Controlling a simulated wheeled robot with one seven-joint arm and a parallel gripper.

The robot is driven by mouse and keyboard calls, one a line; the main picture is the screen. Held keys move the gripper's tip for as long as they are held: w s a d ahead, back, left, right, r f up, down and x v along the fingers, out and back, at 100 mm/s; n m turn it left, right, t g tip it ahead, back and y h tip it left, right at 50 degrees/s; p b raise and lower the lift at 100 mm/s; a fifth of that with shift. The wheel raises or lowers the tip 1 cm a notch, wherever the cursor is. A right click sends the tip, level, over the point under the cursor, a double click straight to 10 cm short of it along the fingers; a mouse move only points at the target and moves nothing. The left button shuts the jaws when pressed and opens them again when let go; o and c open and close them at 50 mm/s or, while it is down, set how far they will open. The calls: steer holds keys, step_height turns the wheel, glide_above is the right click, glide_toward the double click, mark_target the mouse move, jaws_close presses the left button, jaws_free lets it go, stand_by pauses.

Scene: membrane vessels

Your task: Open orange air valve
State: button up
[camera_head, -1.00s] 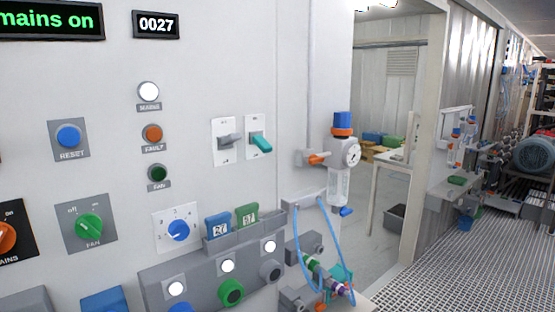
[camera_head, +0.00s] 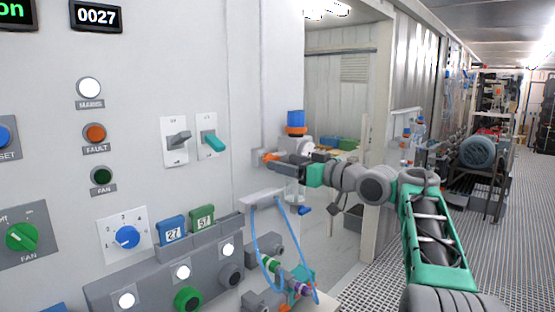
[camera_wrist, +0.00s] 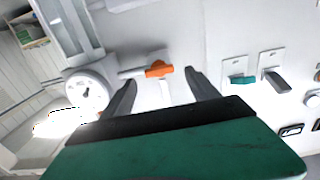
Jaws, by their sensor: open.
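The orange air valve handle (camera_head: 270,158) sits on a pipe fitting on the panel wall, beside the blue-topped air regulator (camera_head: 296,122). In the wrist view the orange handle (camera_wrist: 158,69) lies crosswise on a grey pipe, between and beyond my two dark fingers. My gripper (camera_wrist: 158,80) is open, with empty space between its fingertips; it cannot be told whether either finger touches the handle. In the head view my gripper (camera_head: 280,162) is close to the handle, and my arm hides the regulator's gauge. The round white gauge (camera_wrist: 88,92) shows left of the fingers in the wrist view.
A teal switch (camera_head: 212,141) and a grey switch (camera_head: 178,140) are on the panel left of the valve. Blue hoses (camera_head: 284,240) loop below it. A doorway with a white frame (camera_head: 377,130) stands behind my arm.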

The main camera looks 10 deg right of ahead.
steer(key=x, duration=0.3)
steer(key=shift+w+a+p, duration=0.15)
steer(key=shift+w+p, duration=0.15)
steer(key=c, duration=1.4)
